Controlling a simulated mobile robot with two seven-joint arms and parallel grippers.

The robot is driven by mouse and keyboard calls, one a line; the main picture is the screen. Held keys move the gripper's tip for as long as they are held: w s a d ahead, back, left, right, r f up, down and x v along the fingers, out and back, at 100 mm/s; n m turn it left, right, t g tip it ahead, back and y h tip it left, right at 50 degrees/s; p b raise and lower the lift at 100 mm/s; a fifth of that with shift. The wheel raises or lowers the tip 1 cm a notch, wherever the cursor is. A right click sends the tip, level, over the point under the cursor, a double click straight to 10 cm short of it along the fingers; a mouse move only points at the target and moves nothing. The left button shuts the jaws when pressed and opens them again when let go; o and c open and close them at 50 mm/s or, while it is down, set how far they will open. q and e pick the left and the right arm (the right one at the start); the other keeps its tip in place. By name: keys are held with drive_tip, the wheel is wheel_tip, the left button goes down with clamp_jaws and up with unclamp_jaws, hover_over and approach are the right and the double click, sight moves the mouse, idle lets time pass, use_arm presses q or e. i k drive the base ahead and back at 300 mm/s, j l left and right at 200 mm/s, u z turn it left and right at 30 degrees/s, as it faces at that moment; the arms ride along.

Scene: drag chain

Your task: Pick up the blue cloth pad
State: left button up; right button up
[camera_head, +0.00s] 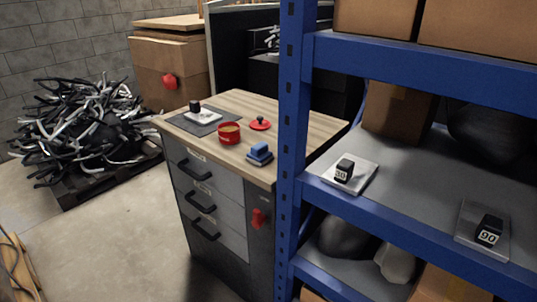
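A small blue object (260,151), which looks like the blue cloth pad, is on the wooden top of a drawer cabinet (270,112), near its front right edge. It seems to sit on a flat greyish piece; its details are too small to tell. Neither my left nor my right gripper shows in the head view.
On the cabinet top are an open red tin (229,133), a red lid (260,124) and a grey mat (190,124) with a white block on it. A blue shelf post (293,130) stands just right of the pad. Floor (115,235) left of the cabinet is clear.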

sight(260, 154)
drive_tip(key=i+j+z, duration=0.1)
drive_tip(key=j+z, duration=0.4)
drive_tip(key=z, duration=0.15)
drive_tip(key=i+j+z, duration=0.15)
drive_tip(key=j, duration=0.25)
drive_tip(key=j+z, duration=0.15)
drive_tip(key=j, duration=0.25)
drive_tip(key=j+z, duration=0.15)
drive_tip(key=j, duration=1.45)
